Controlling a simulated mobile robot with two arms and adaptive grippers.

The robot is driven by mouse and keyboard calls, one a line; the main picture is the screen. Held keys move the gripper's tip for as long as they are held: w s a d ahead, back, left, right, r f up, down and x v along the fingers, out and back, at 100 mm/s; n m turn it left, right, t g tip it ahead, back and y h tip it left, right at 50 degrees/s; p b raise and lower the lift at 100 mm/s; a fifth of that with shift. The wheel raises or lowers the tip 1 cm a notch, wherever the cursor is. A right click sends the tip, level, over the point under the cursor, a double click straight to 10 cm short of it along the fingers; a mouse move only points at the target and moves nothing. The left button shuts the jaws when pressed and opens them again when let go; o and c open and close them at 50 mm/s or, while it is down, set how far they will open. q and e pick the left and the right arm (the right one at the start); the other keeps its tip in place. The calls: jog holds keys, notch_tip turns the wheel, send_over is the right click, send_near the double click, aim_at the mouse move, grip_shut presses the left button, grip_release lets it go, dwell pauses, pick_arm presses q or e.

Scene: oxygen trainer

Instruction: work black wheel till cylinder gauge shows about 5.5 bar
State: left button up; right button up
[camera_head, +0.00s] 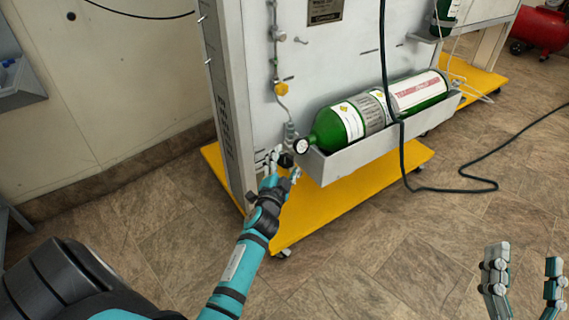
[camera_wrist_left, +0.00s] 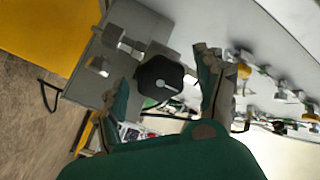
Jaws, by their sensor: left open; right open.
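The green cylinder (camera_head: 335,128) lies in a grey trough on the white panel. Its small round white gauge (camera_head: 301,146) faces my head camera, too small to read. The black wheel (camera_head: 286,160) is a dark knob just below left of the gauge, partly hidden by my left gripper (camera_head: 284,167). In the left wrist view the black wheel (camera_wrist_left: 158,82) shows a silver centre. It lies between the spread fingers of my left gripper (camera_wrist_left: 165,88); contact cannot be told. My right gripper (camera_head: 525,260) is open and empty at the lower right, away from the panel.
The grey trough (camera_head: 365,153) is close right of my left gripper. A yellow base (camera_head: 320,212) on castors lies below. A dark green hose (camera_head: 386,60) hangs in front of the cylinder and runs over the floor. Tiled floor is clear in front of the base.

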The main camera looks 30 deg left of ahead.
pick_arm(q)
jog(key=v, duration=0.7)
jog(key=shift+s, duration=0.2)
jog(key=shift+d, duration=0.1)
dwell(0.7)
